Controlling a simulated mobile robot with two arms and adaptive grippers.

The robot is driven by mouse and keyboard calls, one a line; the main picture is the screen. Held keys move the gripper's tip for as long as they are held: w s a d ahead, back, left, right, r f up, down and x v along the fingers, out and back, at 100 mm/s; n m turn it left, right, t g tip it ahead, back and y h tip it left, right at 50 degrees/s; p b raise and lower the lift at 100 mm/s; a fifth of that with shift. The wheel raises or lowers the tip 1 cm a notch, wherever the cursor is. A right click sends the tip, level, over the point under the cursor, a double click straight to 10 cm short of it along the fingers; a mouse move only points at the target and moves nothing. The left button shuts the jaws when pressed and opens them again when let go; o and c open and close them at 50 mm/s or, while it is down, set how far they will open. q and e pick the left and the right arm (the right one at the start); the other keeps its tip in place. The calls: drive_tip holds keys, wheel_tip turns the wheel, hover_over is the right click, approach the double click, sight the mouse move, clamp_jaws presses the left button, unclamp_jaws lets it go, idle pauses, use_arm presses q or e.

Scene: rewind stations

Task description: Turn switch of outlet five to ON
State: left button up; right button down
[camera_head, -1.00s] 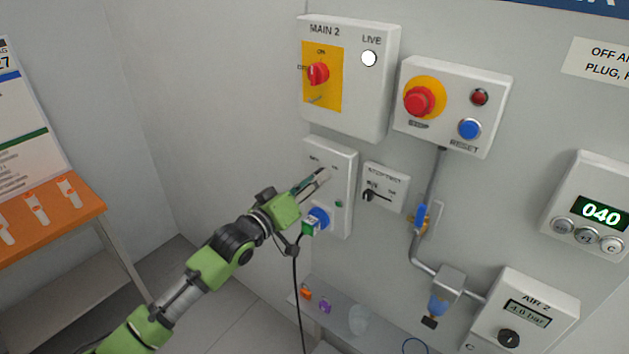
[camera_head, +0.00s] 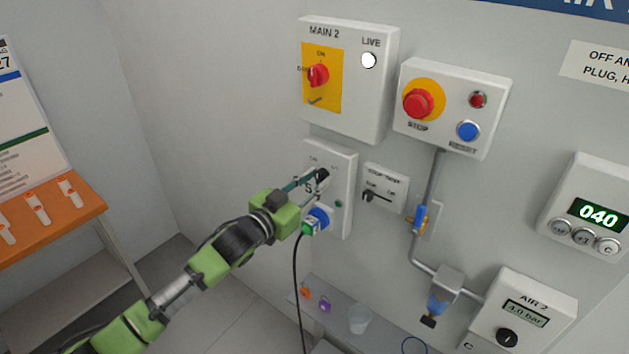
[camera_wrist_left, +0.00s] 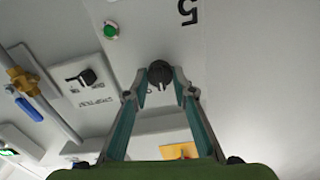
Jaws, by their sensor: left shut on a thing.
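The outlet box (camera_head: 345,165) is a white wall box with a blue socket (camera_head: 320,215) low on it, where a plug with a black cable sits. It also shows in the left wrist view (camera_wrist_left: 170,45), marked with a 5 and carrying a green lamp (camera_wrist_left: 111,31). Its black rotary switch (camera_wrist_left: 159,73) is between the fingertips of my left gripper (camera_wrist_left: 160,88). In the head view my left gripper (camera_head: 313,181) reaches the upper part of the box, shut on the switch. The fingers partly hide the switch and its markings. My right gripper is not in view.
Above is the MAIN 2 box (camera_head: 370,100) with a red switch. To the right are the STOP/RESET box (camera_head: 450,125), a small black-lever switch plate (camera_head: 385,188) and an air line. A shelf (camera_head: 340,335) with small items lies below.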

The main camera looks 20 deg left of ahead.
use_arm(q)
drive_tip(key=m, duration=0.4)
drive_tip(key=shift+m, duration=2.2)
drive_tip(key=o, duration=1.1)
drive_tip(key=shift+s+a+f, duration=0.1)
drive_tip(key=shift+s+a, duration=0.1)
drive_tip(key=shift+s, duration=0.4)
drive_tip(key=v, duration=1)
drive_tip(key=shift+s, duration=0.35)
drive_tip(key=shift+a, duration=0.1)
